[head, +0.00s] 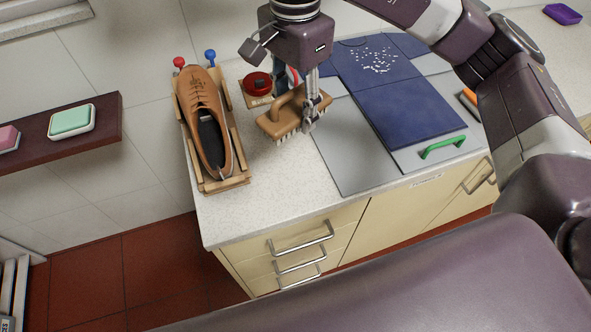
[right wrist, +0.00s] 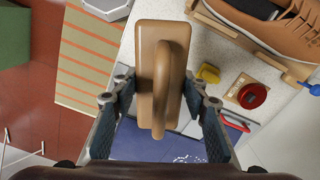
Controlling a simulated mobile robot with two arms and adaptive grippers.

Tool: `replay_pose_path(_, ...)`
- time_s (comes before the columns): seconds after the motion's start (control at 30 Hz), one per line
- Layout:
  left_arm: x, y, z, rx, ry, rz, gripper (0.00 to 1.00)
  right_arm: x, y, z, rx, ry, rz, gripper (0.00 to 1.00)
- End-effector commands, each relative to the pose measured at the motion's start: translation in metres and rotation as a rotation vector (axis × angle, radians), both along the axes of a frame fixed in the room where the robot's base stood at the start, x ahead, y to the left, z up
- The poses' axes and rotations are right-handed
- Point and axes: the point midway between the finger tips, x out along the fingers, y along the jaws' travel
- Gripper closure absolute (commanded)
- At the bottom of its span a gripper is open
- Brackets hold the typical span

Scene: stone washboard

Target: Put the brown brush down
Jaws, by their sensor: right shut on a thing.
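The brown brush (head: 294,115) has a flat block, an arched handle on top and pale bristles below. My right gripper (head: 309,118) is shut on it. In the right wrist view the brush (right wrist: 145,80) is between the two fingers of the right gripper (right wrist: 160,105), with its handle toward the camera. In the head view the brush is over the speckled counter (head: 285,190), between the shoe and the grey board. I cannot tell whether its bristles touch the counter. My left gripper is not in view.
A brown shoe (head: 205,120) in a wooden holder stands left of the brush. A red round object (head: 257,83) sits behind it. The counter's front left is clear.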

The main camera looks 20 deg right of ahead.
Motion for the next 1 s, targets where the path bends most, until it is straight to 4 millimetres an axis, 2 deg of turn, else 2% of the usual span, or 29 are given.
replay_pose_path(0.3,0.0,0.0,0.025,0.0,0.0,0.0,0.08,-0.003,-0.001,-0.082,-0.001,0.009,0.001,0.86)
replay_pose_path(0.5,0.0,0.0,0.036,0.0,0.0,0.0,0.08,-0.002,-0.001,-0.126,-0.002,0.006,0.002,0.86)
replay_pose_path(0.77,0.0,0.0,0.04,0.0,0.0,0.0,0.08,-0.001,0.0,-0.148,0.0,0.002,0.003,0.86)
replay_pose_path(1.0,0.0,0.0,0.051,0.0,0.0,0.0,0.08,-0.001,-0.001,-0.181,-0.001,0.004,0.002,0.86)
